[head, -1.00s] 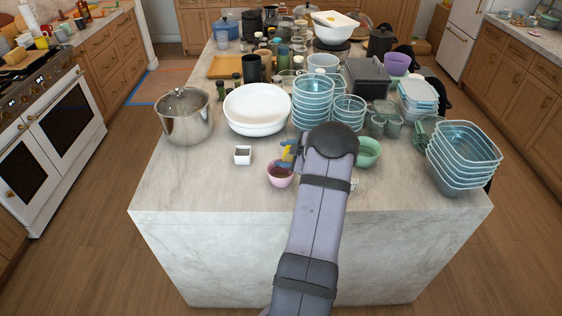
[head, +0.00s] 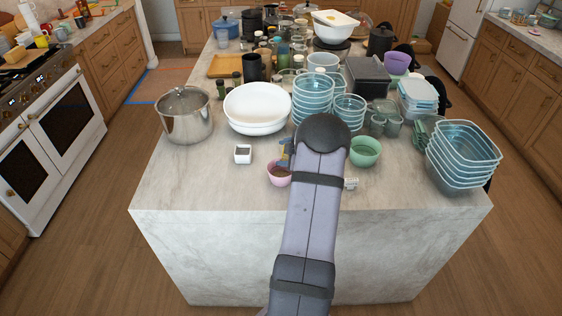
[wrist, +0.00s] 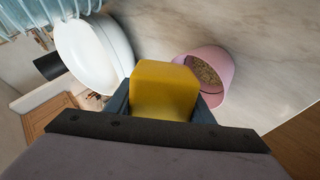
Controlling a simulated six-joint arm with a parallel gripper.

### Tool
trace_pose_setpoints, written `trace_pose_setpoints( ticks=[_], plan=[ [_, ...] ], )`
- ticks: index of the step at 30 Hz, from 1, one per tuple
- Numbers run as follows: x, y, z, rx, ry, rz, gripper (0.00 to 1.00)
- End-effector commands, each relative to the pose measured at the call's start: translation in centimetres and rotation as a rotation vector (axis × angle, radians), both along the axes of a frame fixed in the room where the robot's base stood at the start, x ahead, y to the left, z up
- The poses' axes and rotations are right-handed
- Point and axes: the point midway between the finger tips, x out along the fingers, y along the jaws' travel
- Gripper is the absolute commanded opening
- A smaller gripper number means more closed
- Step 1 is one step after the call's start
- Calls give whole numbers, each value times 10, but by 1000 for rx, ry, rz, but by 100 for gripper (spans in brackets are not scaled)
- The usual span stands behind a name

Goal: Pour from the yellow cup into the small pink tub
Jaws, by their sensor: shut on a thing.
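The yellow cup (wrist: 165,88) is held between the dark fingers of my gripper (wrist: 165,105) in the wrist view. Its mouth and contents are hidden. In the wrist view the pink tub (wrist: 224,82) is right of the cup, with grainy brown-tan stuff inside.
A small white square dish (head: 243,154) stands left of the tub. A green bowl (head: 365,152) and a small white item (head: 351,184) are right of my arm. A wide white bowl (head: 257,124), steel pot (head: 186,118) and stacked clear containers (head: 313,100) stand behind. The front left counter is bare.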

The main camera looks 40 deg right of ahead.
Motion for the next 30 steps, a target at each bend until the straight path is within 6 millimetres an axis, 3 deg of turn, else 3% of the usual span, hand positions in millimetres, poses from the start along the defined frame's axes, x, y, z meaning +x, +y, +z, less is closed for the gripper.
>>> trace_pose_setpoints(
  ticks=[30],
  plan=[
    [2,2,2,-125,85,1,24]
  ],
)
